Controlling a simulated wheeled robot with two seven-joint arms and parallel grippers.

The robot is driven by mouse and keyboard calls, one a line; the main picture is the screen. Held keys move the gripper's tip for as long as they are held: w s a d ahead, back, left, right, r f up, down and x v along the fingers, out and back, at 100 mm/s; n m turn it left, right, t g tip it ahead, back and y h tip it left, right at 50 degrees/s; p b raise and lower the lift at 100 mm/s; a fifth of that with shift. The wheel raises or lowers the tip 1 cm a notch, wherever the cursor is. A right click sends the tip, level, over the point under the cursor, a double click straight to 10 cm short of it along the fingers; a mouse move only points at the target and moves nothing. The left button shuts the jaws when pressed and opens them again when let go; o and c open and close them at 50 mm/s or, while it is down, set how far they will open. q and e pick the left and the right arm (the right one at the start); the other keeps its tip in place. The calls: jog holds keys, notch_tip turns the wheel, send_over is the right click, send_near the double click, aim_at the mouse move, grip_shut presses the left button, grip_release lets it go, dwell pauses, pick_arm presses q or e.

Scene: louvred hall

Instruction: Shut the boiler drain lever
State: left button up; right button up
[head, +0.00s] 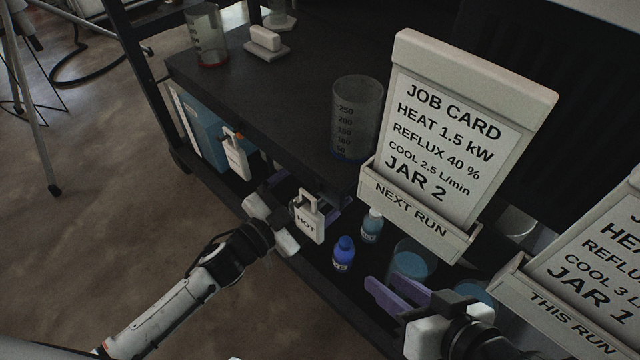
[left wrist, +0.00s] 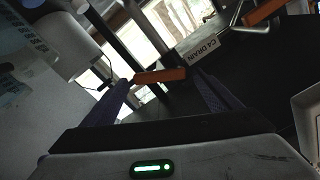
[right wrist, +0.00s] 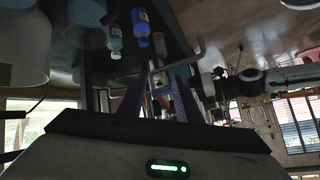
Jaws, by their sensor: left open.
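In the left wrist view, an orange lever (left wrist: 160,75) lies crosswise between the tips of my open left gripper (left wrist: 160,82); I cannot tell whether they touch it. A label reading "C4 DRAIN" (left wrist: 203,47) is just beyond it. A second orange lever (left wrist: 262,12) shows at the upper right, near a bent metal spout. In the head view my left gripper (head: 303,198) is at the bench's front edge, partly hidden by a white HOT tag (head: 307,224). My right gripper (head: 398,292) is open and empty, near the jars. No boiler label is readable.
A blue-capped bottle (head: 343,254), a teal bottle (head: 371,226) and jars (head: 413,260) stand on the lower shelf between the grippers. A job card holder (head: 470,75) and a beaker (head: 356,118) are above. Another white tag (head: 235,160) hangs farther left. The floor on the left is clear near the bench.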

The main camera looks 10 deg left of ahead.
pick_arm(q)
jog(key=c, duration=1.5)
jog(key=shift+r+n+p, duration=0.2)
jog(key=shift+n+p, duration=0.5)
jog(key=shift+p, duration=0.2)
jog(key=o, duration=1.1)
jog(key=shift+c, duration=0.2)
jog(key=o, duration=0.4)
jog(key=shift+o, duration=0.2)
pick_arm(e)
jog(key=shift+s+d+f+g+h, duration=0.25)
jog(key=shift+d+f+g, duration=0.2)
jog(key=shift+f, duration=0.3)
pick_arm(q)
jog(key=shift+s, duration=0.1)
pick_arm(e)
jog(key=shift+w+d+r, duration=0.1)
